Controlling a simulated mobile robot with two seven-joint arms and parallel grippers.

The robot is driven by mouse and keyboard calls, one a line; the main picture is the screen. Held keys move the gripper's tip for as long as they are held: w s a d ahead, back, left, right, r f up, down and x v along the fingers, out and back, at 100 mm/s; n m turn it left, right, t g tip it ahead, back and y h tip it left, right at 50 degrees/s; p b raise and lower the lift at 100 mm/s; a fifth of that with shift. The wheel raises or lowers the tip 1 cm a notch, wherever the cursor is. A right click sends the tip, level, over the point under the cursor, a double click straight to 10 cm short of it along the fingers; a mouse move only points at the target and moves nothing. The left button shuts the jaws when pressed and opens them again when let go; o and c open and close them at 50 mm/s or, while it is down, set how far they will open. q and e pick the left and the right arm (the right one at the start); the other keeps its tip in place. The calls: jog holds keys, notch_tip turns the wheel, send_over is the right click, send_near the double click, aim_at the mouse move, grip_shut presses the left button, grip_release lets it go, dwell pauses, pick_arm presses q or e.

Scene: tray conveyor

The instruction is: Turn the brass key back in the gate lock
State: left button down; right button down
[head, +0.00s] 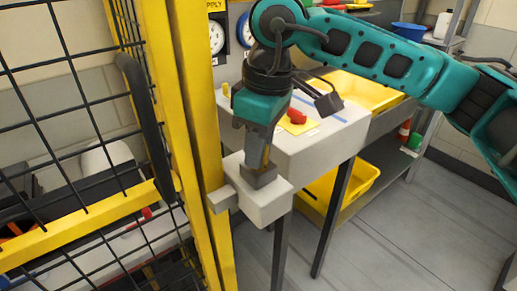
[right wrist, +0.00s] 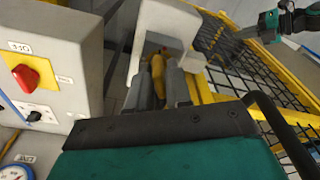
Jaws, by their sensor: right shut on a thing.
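The gate lock (head: 265,207) is a pale grey box beside the yellow post of the gate (head: 195,130). It also shows in the right wrist view (right wrist: 165,28). My right gripper (head: 262,172) points down at the top of the lock. In the right wrist view the fingers of the right gripper (right wrist: 167,88) are shut on the brass key (right wrist: 158,68), which stands between them against the lock. How far the key is turned cannot be told. My left gripper (right wrist: 270,24) seems to show at the upper right of the right wrist view, beyond the mesh; its jaws are unclear.
The black gate handle (head: 145,120) is left of my right gripper. Behind it stands a grey control box (head: 325,135) with a red knob (head: 297,116). A yellow tray (head: 360,92) is at the back, and another yellow bin (head: 345,190) is below. Floor at lower right is clear.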

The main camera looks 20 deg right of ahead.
aim_at(268, 145)
dwell(0.3)
jog(key=c, duration=1)
grip_release()
jog(key=shift+o, duration=0.2)
notch_tip(268, 145, up, 13)
jog(key=s+d, duration=0.1)
jog(key=shift+p, duration=0.35)
